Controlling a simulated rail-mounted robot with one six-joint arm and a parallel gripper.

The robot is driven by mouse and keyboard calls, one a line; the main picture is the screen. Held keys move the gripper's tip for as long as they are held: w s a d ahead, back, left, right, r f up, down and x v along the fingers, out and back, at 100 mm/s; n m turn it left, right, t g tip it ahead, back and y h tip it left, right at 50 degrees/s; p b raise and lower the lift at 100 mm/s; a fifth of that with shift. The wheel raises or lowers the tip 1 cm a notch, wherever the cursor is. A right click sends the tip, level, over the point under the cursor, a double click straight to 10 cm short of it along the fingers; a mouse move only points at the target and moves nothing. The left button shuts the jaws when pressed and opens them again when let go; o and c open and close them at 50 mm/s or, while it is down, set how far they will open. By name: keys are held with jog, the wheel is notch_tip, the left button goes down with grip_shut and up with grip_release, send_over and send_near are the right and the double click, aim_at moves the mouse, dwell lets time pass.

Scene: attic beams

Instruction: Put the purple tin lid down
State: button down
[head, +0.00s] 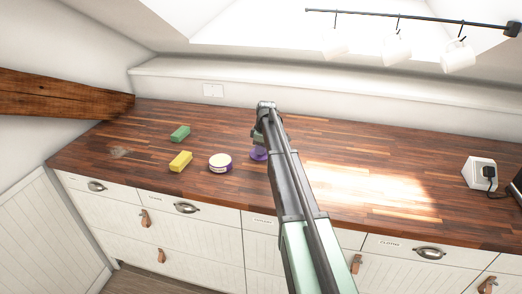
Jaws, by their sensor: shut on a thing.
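The purple tin lid (257,154) shows just left of my arm, partly hidden behind it, low over or on the wooden worktop; I cannot tell whether it touches the wood. My gripper (259,143) is above it, shut on the lid, with its fingertips mostly hidden by the arm.
A white socket box with a black plug (480,173) stands at the right. White mugs (397,48) hang from a rail above.

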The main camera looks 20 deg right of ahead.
jog(key=c, duration=1)
grip_release()
notch_tip(320, 180, up, 13)
jog(key=s+d+p, duration=0.1)
jog(key=p, duration=1.2)
jog(key=shift+s+a+f+m+g+h+b, duration=0.3)
jog(key=shift+s+a+m, duration=1.35)
jog(key=shift+s+a, duration=3.25)
jog(key=shift+s+a+f+m+g+h+b, duration=0.1)
jog(key=shift+s+a+f+m+b, duration=0.35)
jog(key=shift+s+a+m, duration=4.1)
jog(key=shift+s+a+f+n+g+h+b, duration=0.25)
jog(key=shift+s+a+n, duration=1.8)
jog(key=shift+s, duration=5.8)
